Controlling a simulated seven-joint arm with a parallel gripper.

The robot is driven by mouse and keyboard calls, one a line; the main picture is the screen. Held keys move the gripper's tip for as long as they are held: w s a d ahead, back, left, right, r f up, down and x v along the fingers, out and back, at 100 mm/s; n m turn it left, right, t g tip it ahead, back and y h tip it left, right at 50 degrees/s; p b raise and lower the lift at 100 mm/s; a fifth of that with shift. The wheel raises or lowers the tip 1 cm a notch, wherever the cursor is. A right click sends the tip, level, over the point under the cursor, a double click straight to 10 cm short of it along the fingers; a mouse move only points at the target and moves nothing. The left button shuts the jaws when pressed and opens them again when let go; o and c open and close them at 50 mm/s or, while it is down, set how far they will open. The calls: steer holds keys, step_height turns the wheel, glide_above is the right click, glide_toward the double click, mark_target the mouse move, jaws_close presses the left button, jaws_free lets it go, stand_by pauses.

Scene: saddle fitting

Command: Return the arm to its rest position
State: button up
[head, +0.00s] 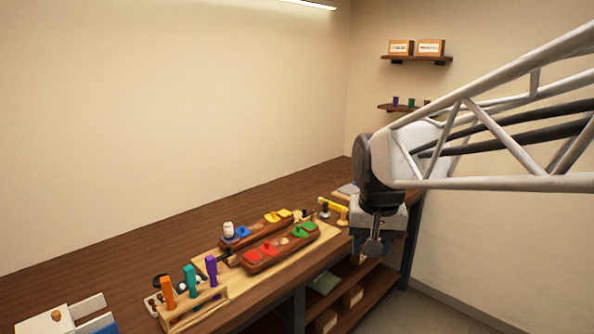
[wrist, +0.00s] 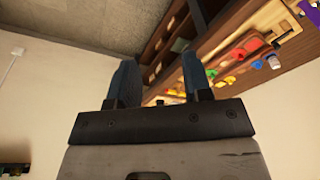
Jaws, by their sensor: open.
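My gripper (head: 373,248) hangs at the end of my arm at the right of the head view, near the right end of the workbench (head: 130,240). In the wrist view its two dark fingers (wrist: 160,85) stand apart with nothing between them. The gripper is open and empty. It touches nothing that I can see. In the head view two long wooden pieces with coloured saddles lie on a pale board (head: 300,250): one has red and green saddles (head: 280,246), the other blue and yellow ones (head: 262,228).
A wooden rack (head: 190,306) holds orange, teal and purple handled tools. A white block (head: 58,318) stands at the front left. Lower shelves (head: 362,274) sit under the bench. Wall shelves (head: 415,58) hang at the back right. Open air surrounds the gripper.

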steer(key=s+d+f, duration=0.2)
steer(key=s+f, duration=0.1)
steer(key=s, duration=0.6)
steer(key=s+d+f+n, duration=0.1)
steer(key=s+d+f, duration=0.1)
steer(key=s, duration=0.7)
steer(key=shift+d+f+t, duration=0.25)
steer(key=shift+f+t, duration=0.05)
steer(key=shift+f, duration=0.55)
